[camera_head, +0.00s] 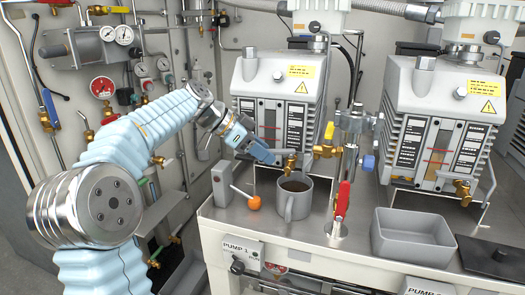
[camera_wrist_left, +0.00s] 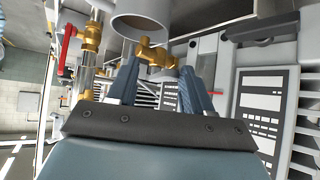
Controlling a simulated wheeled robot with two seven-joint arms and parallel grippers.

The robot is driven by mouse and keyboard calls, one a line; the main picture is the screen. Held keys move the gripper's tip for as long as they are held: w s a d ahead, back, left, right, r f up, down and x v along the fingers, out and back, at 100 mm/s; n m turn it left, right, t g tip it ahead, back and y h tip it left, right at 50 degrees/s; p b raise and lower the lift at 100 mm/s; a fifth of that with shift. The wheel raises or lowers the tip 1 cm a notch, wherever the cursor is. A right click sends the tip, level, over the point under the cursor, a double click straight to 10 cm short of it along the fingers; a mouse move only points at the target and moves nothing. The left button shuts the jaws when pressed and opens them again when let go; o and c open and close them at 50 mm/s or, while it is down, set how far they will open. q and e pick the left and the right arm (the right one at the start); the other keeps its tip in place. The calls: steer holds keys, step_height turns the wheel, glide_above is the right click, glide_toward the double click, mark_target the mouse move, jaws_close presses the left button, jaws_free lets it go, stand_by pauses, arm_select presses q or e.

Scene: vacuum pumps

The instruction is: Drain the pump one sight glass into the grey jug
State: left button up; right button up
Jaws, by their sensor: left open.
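Pump one (camera_head: 279,85) is the left grey pump, with a sight glass (camera_head: 270,122) on its front and a brass drain valve (camera_head: 290,163) below. The grey jug (camera_head: 297,204) stands upright on the bench beneath the valve, and its inside looks brown. My left gripper (camera_head: 272,158) is at the valve, just above and left of the jug. In the left wrist view, my left gripper (camera_wrist_left: 160,70) is open, with the brass valve (camera_wrist_left: 156,53) showing between its fingers. I cannot tell whether they touch it. The jug (camera_wrist_left: 143,22) is close by there. My right gripper is not in view.
A red-handled valve (camera_head: 342,200) and brass pipework stand right of the jug. An orange-knobbed lever (camera_head: 254,203) is at its left. A grey tray (camera_head: 411,237) sits on the bench (camera_head: 335,249) at the right, before the second pump (camera_head: 440,95).

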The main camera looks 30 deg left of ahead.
arm_select(q)
steer(key=shift+p+v, duration=0.7)
steer(key=shift+v, duration=2.3)
